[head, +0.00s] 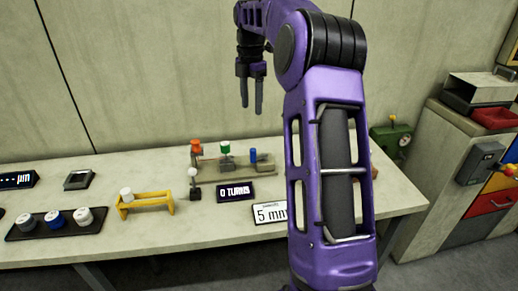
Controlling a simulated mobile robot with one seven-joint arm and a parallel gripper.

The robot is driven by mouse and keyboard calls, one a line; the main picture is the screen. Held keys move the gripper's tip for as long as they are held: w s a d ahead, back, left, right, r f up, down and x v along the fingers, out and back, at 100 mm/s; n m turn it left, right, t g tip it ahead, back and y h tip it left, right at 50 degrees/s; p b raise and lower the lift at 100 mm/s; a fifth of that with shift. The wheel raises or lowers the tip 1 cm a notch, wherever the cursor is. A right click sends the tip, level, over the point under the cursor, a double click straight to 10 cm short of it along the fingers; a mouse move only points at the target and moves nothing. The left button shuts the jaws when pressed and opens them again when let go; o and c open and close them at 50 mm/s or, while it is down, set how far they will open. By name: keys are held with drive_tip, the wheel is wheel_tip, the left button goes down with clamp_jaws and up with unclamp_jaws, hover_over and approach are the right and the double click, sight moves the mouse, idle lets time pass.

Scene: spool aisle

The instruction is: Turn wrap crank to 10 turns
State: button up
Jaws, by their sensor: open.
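A wrap device (262,170) stands near the back of the pale table, with an orange-topped post, a green-topped part and a blue piece. A crank with a white knob (192,173) appears at its left end. The knob is upright above a dark block. A dark display (235,191) in front of the device reads "0 TURNS". My gripper (251,108) is open and empty, fingers pointing down, well above the table and the device. It touches nothing. My purple arm hides part of the table right of the device.
A yellow stand (145,203) with a white piece and a dark tray (58,224) of several spools stand to the left. A "5 mm" sign (270,213) stands in front. A green machine (391,138) and a cabinet (483,200) are at right.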

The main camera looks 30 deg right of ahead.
sight(253, 150)
wheel_tip(253, 150, down, 17)
drive_tip(key=b, duration=0.3)
drive_tip(key=shift+s+d+f+b, duration=0.1)
drive_tip(key=shift+f+b, duration=0.1)
drive_tip(key=shift+b, duration=0.2)
clamp_jaws()
